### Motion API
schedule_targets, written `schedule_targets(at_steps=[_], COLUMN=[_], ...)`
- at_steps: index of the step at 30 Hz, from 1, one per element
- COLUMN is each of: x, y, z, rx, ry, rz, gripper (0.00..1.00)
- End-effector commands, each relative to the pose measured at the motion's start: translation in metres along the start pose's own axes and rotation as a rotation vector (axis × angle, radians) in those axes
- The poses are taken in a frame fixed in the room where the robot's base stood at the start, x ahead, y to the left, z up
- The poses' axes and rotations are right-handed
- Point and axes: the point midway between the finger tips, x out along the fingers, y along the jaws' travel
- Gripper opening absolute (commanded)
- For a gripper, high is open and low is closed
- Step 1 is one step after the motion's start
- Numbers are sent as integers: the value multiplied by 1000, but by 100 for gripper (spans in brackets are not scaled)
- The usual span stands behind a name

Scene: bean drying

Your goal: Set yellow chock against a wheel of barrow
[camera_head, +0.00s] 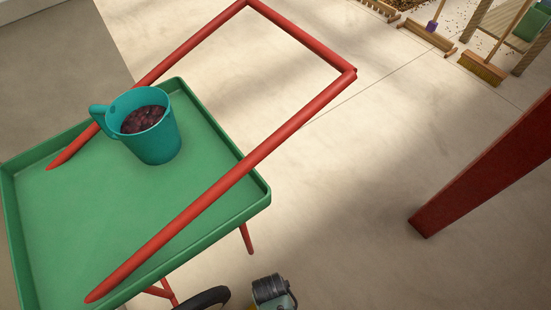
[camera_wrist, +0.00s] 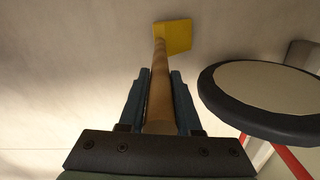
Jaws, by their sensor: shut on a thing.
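The yellow chock (camera_wrist: 176,36) is a small block on the end of a wooden handle (camera_wrist: 160,85). My gripper (camera_wrist: 160,73) is shut on that handle in the wrist view, with the chock beyond the fingertips. A barrow wheel (camera_wrist: 262,88), with a dark tyre and pale disc, is to the right; a gap shows between chock and tyre. I cannot tell whether the chock touches the floor. In the head view the barrow (camera_head: 90,215) has a green tray and red handles. Its wheel (camera_head: 208,297) and my gripper are cut off at the bottom edge.
A teal jug (camera_head: 155,130) of dark red beans stands on the barrow tray. A red post (camera_head: 485,170) rises at the right. Brooms (camera_head: 482,68) and scattered beans are at the top right. The pale floor (camera_head: 340,190) between barrow and post is clear.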

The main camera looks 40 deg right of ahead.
Motion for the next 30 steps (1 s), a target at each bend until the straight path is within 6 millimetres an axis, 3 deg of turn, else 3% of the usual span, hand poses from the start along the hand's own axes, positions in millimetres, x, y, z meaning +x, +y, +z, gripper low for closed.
schedule_targets(at_steps=[30], x=[-1], y=[-37], z=[-42], rx=[-1], ry=[5], rz=[0], gripper=[0])
